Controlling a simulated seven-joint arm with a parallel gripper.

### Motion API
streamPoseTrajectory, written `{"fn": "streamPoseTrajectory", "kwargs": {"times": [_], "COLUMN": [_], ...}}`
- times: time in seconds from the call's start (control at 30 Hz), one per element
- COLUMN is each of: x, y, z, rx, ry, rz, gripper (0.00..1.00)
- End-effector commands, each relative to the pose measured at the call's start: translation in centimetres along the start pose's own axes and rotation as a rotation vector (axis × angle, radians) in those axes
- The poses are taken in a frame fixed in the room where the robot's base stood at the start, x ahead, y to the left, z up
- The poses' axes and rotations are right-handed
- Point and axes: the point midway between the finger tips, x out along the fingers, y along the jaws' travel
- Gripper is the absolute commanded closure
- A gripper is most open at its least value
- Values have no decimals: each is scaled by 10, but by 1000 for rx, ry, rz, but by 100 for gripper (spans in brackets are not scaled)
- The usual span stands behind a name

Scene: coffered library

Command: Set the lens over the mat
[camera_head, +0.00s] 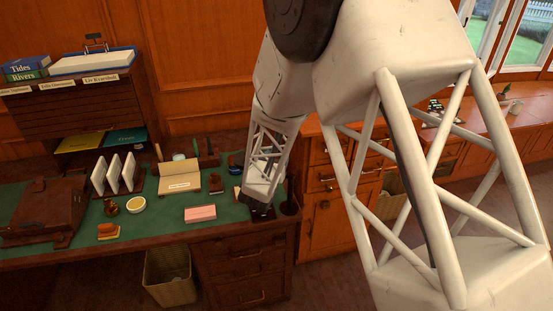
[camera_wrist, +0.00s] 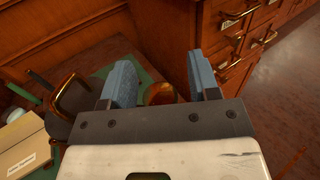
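My gripper (camera_wrist: 161,66) has its two blue fingers spread apart in the wrist view. A rounded amber, glassy thing (camera_wrist: 161,93) shows low between them; it may be the lens, but its lower part is hidden by my gripper's body. I see a gap between it and the right finger. In the head view my gripper (camera_head: 261,210) points down at the right end of the desk, its fingers dark and unclear. I cannot single out the mat; a green surface (camera_head: 165,226) covers the desk top.
A dark thing with a brass handle (camera_wrist: 72,98) is left of my fingers. Drawers (camera_wrist: 236,30) rise at right.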

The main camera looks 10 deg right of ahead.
Motion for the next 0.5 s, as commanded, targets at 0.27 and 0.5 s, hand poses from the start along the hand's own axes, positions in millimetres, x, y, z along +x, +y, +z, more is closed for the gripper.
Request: {"fn": "streamPoseTrajectory", "kwargs": {"times": [0.27, 0.5], "x": [0, -10], "y": [0, 1], "z": [0, 0], "rx": [0, 0], "ry": [0, 0], "rz": [0, 1], "gripper": [43, 43]}}
